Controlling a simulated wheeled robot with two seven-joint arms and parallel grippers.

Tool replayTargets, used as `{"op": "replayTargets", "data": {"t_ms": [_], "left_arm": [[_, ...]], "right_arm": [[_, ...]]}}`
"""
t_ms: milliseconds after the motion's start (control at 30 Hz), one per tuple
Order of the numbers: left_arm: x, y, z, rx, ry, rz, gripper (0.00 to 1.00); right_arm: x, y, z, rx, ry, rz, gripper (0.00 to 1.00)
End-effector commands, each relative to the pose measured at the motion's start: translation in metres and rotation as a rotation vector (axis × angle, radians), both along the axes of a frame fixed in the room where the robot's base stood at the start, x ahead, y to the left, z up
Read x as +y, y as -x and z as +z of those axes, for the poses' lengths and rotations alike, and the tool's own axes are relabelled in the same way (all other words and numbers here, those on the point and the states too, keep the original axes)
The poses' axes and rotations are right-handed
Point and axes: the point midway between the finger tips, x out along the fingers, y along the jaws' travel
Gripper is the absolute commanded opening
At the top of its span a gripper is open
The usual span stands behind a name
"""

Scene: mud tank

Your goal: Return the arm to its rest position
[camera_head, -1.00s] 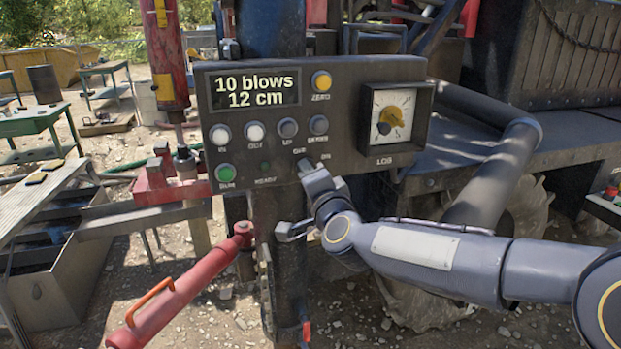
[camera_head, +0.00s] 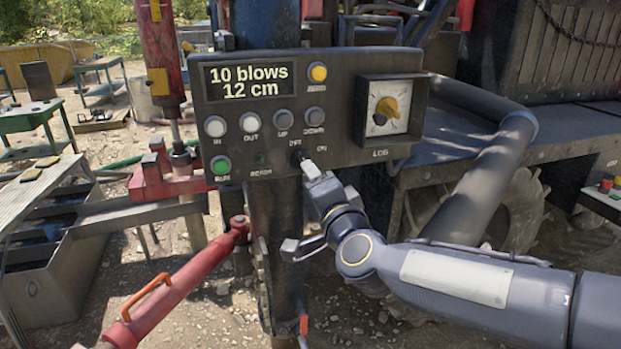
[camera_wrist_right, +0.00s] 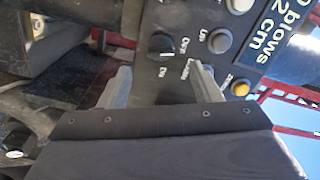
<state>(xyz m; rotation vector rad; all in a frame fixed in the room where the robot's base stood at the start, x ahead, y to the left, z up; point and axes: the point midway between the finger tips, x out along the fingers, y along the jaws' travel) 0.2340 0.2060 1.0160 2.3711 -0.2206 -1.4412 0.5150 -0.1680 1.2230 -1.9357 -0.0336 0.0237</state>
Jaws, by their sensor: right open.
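My right gripper (camera_head: 302,210) is open and empty below the black control panel (camera_head: 340,140). One finger points up just under the panel's off/on switch (camera_head: 297,156); the other finger is lower and to the left. In the right wrist view the two fingers of the gripper (camera_wrist_right: 160,72) are spread apart with nothing between them. The black off/on knob (camera_wrist_right: 161,45) shows beyond them, between the fingertips' directions. Whether a finger touches the panel cannot be told. My right arm reaches in from the right. My left gripper is not in view.
The panel's screen (camera_head: 248,80) reads "10 blows 12 cm". A log dial (camera_head: 388,108) and several buttons share the panel. A red lever with an orange handle (camera_head: 150,300) stands left of my gripper. A thick grey pipe (camera_head: 490,185) runs behind my arm.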

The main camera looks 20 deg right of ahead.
Motion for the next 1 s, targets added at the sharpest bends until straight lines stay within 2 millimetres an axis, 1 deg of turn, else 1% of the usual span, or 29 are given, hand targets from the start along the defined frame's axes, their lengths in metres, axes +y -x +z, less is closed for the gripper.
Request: {"op": "replayTargets", "data": {"t_ms": [33,133,500,567,633,667,767,800,867,900,967,1000], "left_arm": [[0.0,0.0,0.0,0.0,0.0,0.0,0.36],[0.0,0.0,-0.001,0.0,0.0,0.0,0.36],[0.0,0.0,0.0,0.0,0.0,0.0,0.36],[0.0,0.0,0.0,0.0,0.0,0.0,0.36],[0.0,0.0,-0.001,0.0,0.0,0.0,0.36],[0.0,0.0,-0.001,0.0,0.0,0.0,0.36],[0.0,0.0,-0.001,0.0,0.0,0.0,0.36],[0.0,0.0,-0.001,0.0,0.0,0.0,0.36],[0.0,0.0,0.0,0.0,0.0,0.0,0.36],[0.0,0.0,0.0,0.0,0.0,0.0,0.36],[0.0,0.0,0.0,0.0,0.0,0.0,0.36],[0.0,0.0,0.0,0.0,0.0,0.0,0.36]], "right_arm": [[0.0,0.005,0.0,-0.001,0.0,0.0,0.58],[0.0,0.011,0.0,-0.001,0.0,0.0,0.58],[-0.001,0.014,-0.001,0.006,0.011,0.012,0.58],[-0.001,0.02,-0.004,0.019,0.039,0.04,0.58],[-0.002,0.033,-0.012,0.052,0.099,0.101,0.58],[-0.002,0.042,-0.017,0.074,0.134,0.136,0.58],[-0.005,0.08,-0.047,0.177,0.282,0.269,0.58],[-0.006,0.099,-0.063,0.232,0.347,0.328,0.58],[-0.01,0.13,-0.09,0.322,0.438,0.41,0.58],[-0.013,0.151,-0.109,0.386,0.496,0.462,0.58],[-0.019,0.183,-0.135,0.483,0.566,0.531,0.58],[-0.023,0.202,-0.151,0.542,0.603,0.571,0.58]]}}
